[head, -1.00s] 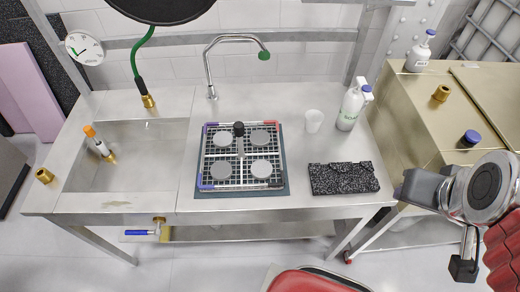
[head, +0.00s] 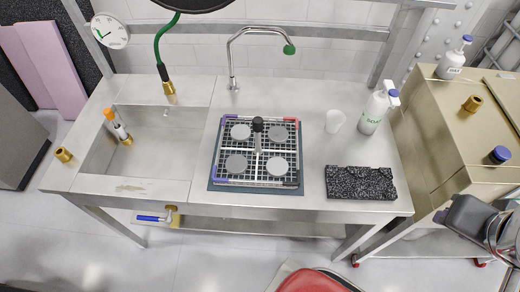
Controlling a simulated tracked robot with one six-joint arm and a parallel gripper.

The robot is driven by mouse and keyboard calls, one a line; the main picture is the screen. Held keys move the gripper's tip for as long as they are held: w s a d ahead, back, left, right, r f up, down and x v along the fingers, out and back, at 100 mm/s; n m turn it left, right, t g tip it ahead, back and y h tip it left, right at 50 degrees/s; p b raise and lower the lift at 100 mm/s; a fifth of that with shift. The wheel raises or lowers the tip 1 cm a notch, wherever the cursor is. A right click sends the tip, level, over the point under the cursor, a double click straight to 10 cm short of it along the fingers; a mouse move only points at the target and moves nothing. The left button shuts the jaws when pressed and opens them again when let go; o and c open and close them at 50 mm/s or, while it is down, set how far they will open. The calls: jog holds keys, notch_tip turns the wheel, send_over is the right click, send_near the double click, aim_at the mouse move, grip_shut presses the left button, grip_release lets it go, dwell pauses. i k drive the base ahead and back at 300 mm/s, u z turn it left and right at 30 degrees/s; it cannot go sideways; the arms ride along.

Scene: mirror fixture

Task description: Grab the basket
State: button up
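The basket (head: 258,174) is a square wire-grid rack with several round grey discs in it. A black-knobbed upright handle (head: 257,125) stands at its middle. Its corners carry blue, red and black pieces. It sits flat on a dark mat (head: 210,184) on the steel counter, right of the sink. A dark grey end part of my arm, seemingly my gripper (head: 466,216), shows at the right edge, well to the right of the basket and apart from it. Its fingers cannot be made out, and no object shows in it.
A speckled black block (head: 360,183), a white cup (head: 335,121) and a soap bottle (head: 377,108) stand right of the basket. A tall faucet (head: 233,62) arches behind it. The sink (head: 100,155) lies left. A red seat (head: 312,281) is at the front.

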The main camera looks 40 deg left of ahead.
aim_at(258, 122)
jog(key=k, duration=1.55)
jog(key=u, duration=1.6)
jog(key=i, duration=1.05)
jog(key=u, duration=0.05)
